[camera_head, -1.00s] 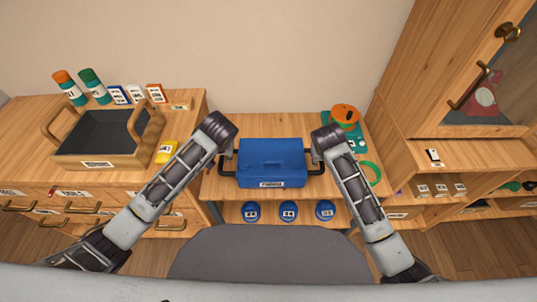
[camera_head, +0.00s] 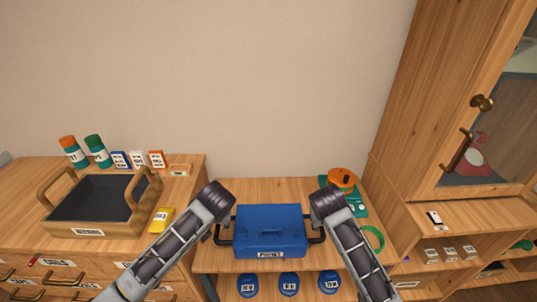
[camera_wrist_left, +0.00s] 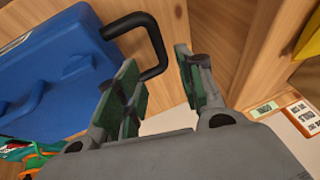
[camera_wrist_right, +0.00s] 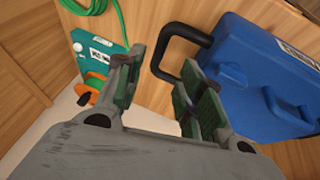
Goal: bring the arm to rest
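A blue case (camera_head: 270,232) with a label on its front and a black handle at each side sits on the wooden desk (camera_head: 235,190) between my arms. My left gripper (camera_wrist_left: 158,66) is open and empty beside the case's left handle (camera_wrist_left: 150,40). My right gripper (camera_wrist_right: 162,64) is open and empty beside the right handle (camera_wrist_right: 185,30). The case also shows in the left wrist view (camera_wrist_left: 60,70) and the right wrist view (camera_wrist_right: 250,75). In the head view, my wrists hide the fingers.
A dark tray with wooden handles (camera_head: 58,232) and a yellow box (camera_head: 162,219) stand on the left cabinet. Several blue round items (camera_head: 289,284) sit on the lower shelf.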

